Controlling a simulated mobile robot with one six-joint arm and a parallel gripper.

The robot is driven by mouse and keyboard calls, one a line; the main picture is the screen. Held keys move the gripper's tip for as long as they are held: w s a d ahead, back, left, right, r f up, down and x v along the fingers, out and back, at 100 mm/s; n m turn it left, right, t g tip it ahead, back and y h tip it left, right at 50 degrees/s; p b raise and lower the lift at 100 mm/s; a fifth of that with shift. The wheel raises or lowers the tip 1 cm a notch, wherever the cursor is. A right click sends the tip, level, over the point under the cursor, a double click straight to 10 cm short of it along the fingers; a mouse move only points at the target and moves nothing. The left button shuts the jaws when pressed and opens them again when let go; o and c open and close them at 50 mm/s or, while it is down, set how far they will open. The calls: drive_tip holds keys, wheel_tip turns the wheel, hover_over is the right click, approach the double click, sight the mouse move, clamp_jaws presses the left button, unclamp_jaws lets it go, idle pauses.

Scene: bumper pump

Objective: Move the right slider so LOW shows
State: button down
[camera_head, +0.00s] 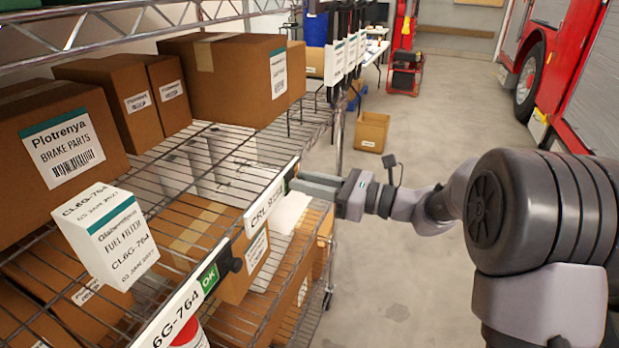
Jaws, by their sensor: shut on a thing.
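The right slider (291,174) is at the far end of the white shelf-edge label that begins "CR" (262,212). Only a small dark and green part of it shows, and its word cannot be read. My gripper (299,183) reaches in from the right and its grey fingers are shut on this slider at the shelf edge. The left slider (209,279) is nearer, on the "6G-764" label strip (178,313). It shows green with OK, and a dark knob (237,264) is at its right end.
A white fuel filter box (110,240) stands on the wire shelf (190,160), with brown cartons (62,145) behind it. More cartons sit on the shelf below. The aisle floor (400,270) is open, with a small carton (371,131) farther off. A red truck (570,60) stands at right.

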drive_tip(key=shift+s+a+f, duration=0.15)
drive_tip(key=shift+s, duration=0.3)
drive_tip(key=c, duration=1.7)
unclamp_jaws()
drive_tip(key=o, duration=0.4)
drive_tip(key=shift+s, duration=0.15)
drive_tip(key=p+v, duration=0.3)
drive_tip(key=v, duration=1.4)
drive_tip(key=shift+d, duration=0.2)
drive_tip(key=shift+a, duration=0.1)
